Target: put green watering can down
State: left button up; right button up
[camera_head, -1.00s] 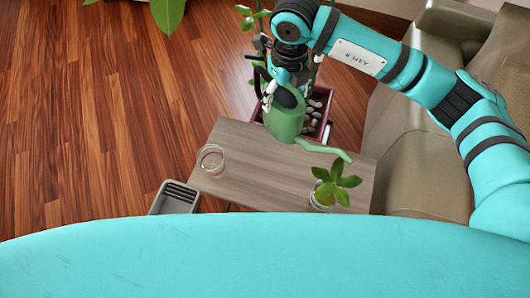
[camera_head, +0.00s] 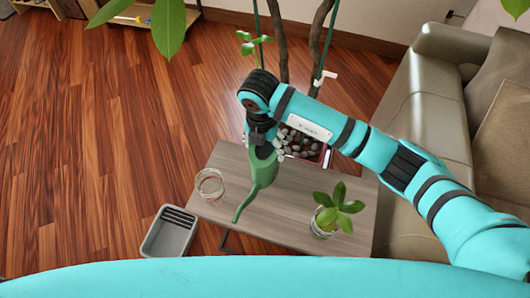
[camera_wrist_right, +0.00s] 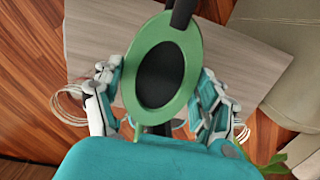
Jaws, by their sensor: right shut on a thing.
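The green watering can (camera_head: 263,172) hangs over the small wooden table (camera_head: 322,183) in the head view, its spout pointing down toward the table's front left. My right gripper (camera_head: 263,150) is shut on it from above. In the right wrist view, the can (camera_wrist_right: 186,52) fills the middle, with its dark opening facing the camera and the fingers of my right gripper (camera_wrist_right: 160,105) on either side. I cannot tell from these views whether the can touches the tabletop. My left gripper is not in view.
A clear glass (camera_head: 210,183) stands at the table's left end, and a potted plant in a glass (camera_head: 335,212) at the front right. A grey bin (camera_head: 170,232) is on the floor. A planter with stones (camera_head: 303,146) stands behind the table; a sofa (camera_head: 425,95) is to the right.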

notch_tip(320, 180, down, 3)
jog(key=shift+f, duration=0.35)
jog(key=o, duration=1.7)
jog(key=shift+f, duration=0.15)
jog(key=shift+r, duration=0.25)
jog(key=r, duration=0.8)
jog(key=s+r+b, duration=0.1)
jog(key=r, duration=0.2)
jog(key=shift+a+r, duration=0.35)
jog(key=shift+r, duration=0.05)
jog(key=shift+f, duration=0.1)
